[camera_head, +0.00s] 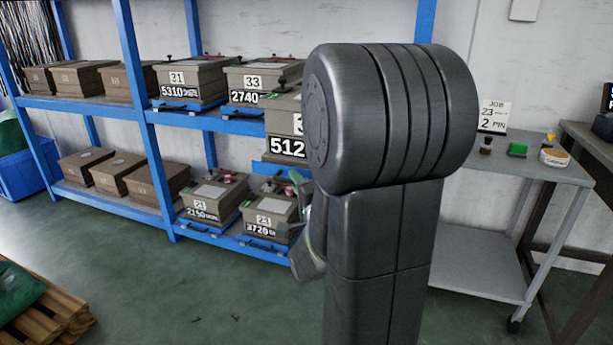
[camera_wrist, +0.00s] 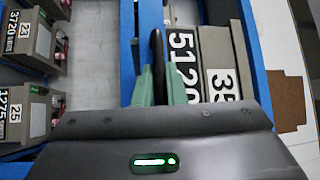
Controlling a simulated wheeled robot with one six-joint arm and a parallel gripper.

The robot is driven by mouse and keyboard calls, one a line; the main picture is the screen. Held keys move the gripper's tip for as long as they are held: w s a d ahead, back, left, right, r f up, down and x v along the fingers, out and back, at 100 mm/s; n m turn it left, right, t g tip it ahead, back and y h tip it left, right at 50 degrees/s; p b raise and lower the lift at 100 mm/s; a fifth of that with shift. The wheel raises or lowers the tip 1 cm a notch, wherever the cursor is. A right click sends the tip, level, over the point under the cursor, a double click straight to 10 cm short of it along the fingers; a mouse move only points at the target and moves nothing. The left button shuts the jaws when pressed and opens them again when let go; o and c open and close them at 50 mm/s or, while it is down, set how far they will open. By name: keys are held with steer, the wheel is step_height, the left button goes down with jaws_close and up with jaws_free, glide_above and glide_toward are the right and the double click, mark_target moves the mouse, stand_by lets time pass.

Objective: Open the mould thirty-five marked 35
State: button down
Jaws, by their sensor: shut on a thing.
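Mould 35 (camera_wrist: 225,55) is a grey-brown box with white "35" and black "5120" labels, seen sideways in the wrist view. In the head view mould 35 (camera_head: 284,108) is on the upper shelf level, its right part hidden behind my arm. My gripper (camera_wrist: 158,88) has green fingers shut on a black handle (camera_wrist: 158,50) at the front of mould 35, beside a blue edge. Exactly where the handle is fixed cannot be told. In the head view the fingers are mostly hidden by my arm.
Moulds 31 (camera_head: 190,80) and 33 (camera_head: 262,80) stand left of mould 35 on the blue rack (camera_head: 150,130). Mould 23 (camera_head: 275,215) and another mould (camera_head: 210,200) sit below. A grey trolley (camera_head: 545,170) with small items stands right.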

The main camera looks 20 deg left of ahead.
steer(key=shift+s+f, duration=0.1)
steer(key=shift+s, duration=1.55)
steer(key=c, duration=1.5)
jaws_free()
